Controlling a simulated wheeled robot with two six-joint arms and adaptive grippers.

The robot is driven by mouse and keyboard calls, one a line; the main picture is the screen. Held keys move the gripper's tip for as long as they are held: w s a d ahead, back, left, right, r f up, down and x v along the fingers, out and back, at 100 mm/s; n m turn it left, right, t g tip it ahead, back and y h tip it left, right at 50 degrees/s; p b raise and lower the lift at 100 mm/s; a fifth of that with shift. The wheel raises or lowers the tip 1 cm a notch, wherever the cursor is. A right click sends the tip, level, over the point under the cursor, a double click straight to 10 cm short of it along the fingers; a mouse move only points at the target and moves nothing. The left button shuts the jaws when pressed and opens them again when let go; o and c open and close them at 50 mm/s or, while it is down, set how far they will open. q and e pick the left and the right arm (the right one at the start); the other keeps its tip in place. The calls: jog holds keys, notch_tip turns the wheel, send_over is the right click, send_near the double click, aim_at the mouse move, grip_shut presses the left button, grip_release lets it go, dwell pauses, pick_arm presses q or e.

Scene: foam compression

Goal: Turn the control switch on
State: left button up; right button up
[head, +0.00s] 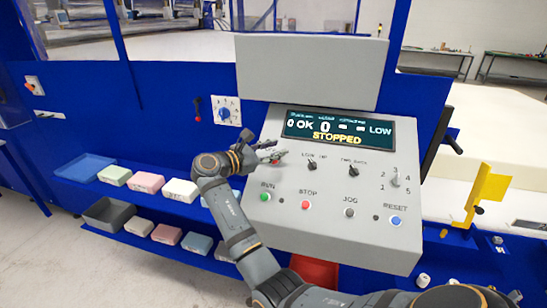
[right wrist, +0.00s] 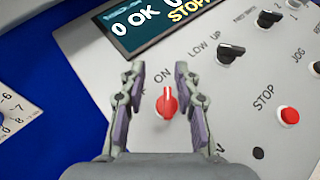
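The control switch is a red rotary knob (right wrist: 167,105) on the sloping grey panel (right wrist: 235,85), below the word ON. Its raised grip points roughly up in the right wrist view; a label to its left is partly hidden by a finger. My right gripper (right wrist: 160,85) is open, with one finger on each side of the knob and a gap on both sides. I cannot tell how far the fingertips are from the panel. In the head view my right gripper (head: 268,152) is at the panel's upper left edge. My left gripper is not in view.
The display (head: 337,130) reads STOPPED. Black knobs (head: 311,166) are right of the gripper, with a green RUN button (head: 265,196) and a red STOP button (head: 306,205) below. A blue shelf (head: 80,168) with several foam blocks is at left.

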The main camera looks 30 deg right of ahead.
notch_tip(320, 180, up, 7)
jog(key=shift+r, duration=0.2)
dwell(0.5)
